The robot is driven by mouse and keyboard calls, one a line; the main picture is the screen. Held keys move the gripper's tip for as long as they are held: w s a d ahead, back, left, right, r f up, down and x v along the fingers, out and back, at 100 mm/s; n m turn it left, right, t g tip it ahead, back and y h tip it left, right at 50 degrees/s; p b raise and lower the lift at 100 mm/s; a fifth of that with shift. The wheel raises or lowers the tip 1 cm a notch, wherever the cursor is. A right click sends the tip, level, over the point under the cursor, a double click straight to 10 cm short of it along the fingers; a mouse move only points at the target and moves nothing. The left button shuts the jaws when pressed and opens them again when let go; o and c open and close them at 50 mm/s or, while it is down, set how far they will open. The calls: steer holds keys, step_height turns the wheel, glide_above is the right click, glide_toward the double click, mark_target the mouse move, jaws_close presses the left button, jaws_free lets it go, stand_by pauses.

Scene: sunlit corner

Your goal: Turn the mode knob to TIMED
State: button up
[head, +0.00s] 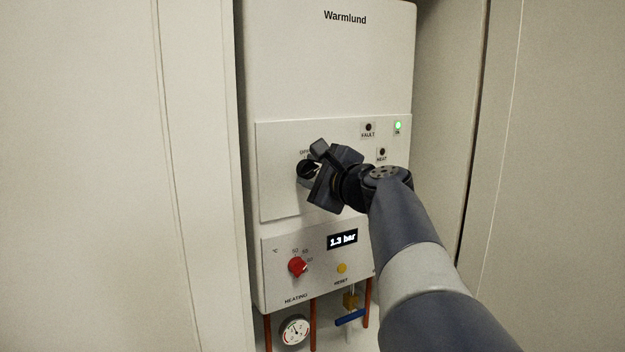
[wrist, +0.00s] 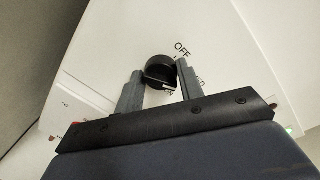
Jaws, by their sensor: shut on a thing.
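The mode knob is black and round and sits on the white upper panel of the Warmlund boiler. In the head view the knob (head: 306,174) shows just left of my gripper (head: 317,171), which hides part of it. In the wrist view the knob (wrist: 160,72) lies between the two grey fingers of my gripper (wrist: 161,82), which is shut on it. The word OFF (wrist: 181,49) is printed above right of the knob there. Another label by the right finger is partly hidden, so I cannot read which mode the knob points to.
Below are a red heating knob (head: 298,267), a display reading 1.3 bar (head: 342,239) and a yellow reset button (head: 341,268). A green lamp (head: 398,126) is lit at upper right. A gauge (head: 294,331), copper pipes and a blue valve handle (head: 350,318) are underneath. Pale walls stand on both sides.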

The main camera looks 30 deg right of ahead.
steer(key=shift+n, duration=0.4)
steer(key=o, duration=1)
steer(key=s, duration=0.3)
steer(key=s+b, duration=0.1)
steer(key=s, duration=0.6)
steer(key=shift+s+d+r+b, duration=0.35)
steer(key=shift+s+d+b, duration=0.05)
steer(key=w, duration=0.3)
steer(key=w+p, duration=0.1)
steer(key=w, duration=0.7)
steer(key=shift+a+f+p, duration=0.3)
steer(key=shift+a, duration=0.1)
